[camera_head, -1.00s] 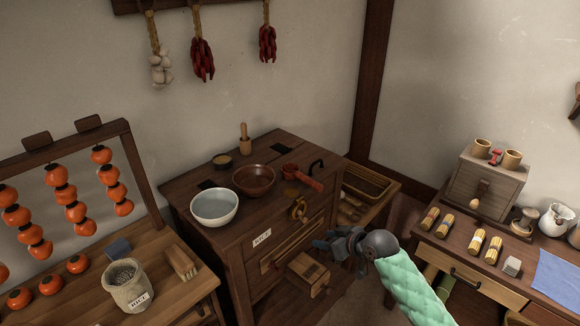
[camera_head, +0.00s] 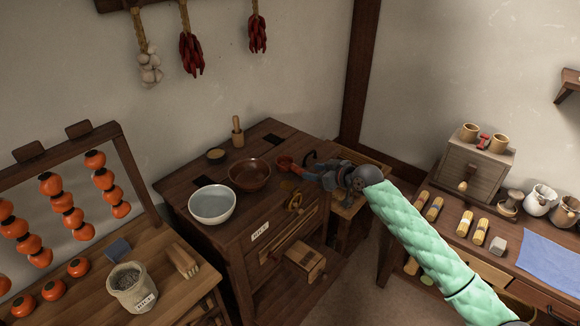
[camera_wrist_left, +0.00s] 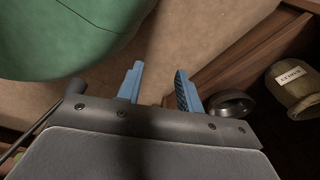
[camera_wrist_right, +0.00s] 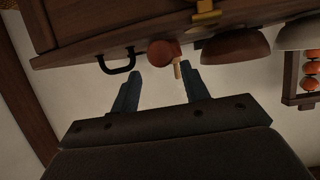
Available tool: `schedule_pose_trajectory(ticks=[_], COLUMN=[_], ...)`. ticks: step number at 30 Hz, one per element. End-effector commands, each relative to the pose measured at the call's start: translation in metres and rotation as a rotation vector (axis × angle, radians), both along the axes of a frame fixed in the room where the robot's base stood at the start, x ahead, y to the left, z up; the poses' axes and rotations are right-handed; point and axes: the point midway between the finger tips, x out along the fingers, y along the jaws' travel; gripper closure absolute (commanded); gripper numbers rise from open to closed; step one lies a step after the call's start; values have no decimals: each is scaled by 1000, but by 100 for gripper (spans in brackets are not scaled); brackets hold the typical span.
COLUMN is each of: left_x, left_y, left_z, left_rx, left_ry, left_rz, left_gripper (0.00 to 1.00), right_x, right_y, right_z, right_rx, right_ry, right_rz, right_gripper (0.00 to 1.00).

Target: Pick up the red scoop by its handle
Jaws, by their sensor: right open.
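The red scoop (camera_head: 284,162) lies on top of the dark wooden cabinet (camera_head: 226,233), to the right of the brown bowl. Its cup shows in the head view, but its handle is mostly hidden by my right gripper (camera_head: 311,173). My right gripper is at the handle side of the scoop, and I cannot tell whether it touches. In the right wrist view, its fingers (camera_wrist_right: 160,92) are apart, with a red-brown rounded part of the scoop (camera_wrist_right: 163,52) beyond them. My left gripper (camera_wrist_left: 160,82) is open and empty over the floor, outside the head view.
A black handle (camera_wrist_right: 119,66) stands near the scoop. A side table with bundles (camera_head: 467,223) is on the right.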

Motion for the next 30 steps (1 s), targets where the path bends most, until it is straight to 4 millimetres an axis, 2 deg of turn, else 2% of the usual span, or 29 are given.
schedule_pose_trajectory(ticks=[9,15,19,27,30], left_x=[-53,-80,-89,-90,-90], left_y=[11,16,18,18,18], left_z=[-1,-2,-4,-4,-4], left_rx=[6,10,10,10,10], left_ry=[38,54,60,59,59], left_rz=[-1,0,0,0,0], left_gripper=[64,64,64,64,64], right_x=[7,17,20,21,21], right_y=[19,32,36,37,37], right_z=[-13,-21,-25,-26,-26], right_rx=[1,0,-1,-1,-1], right_ry=[3,2,1,1,1], right_rz=[-1,-1,0,0,0], right_gripper=[55,55,55,55,74])
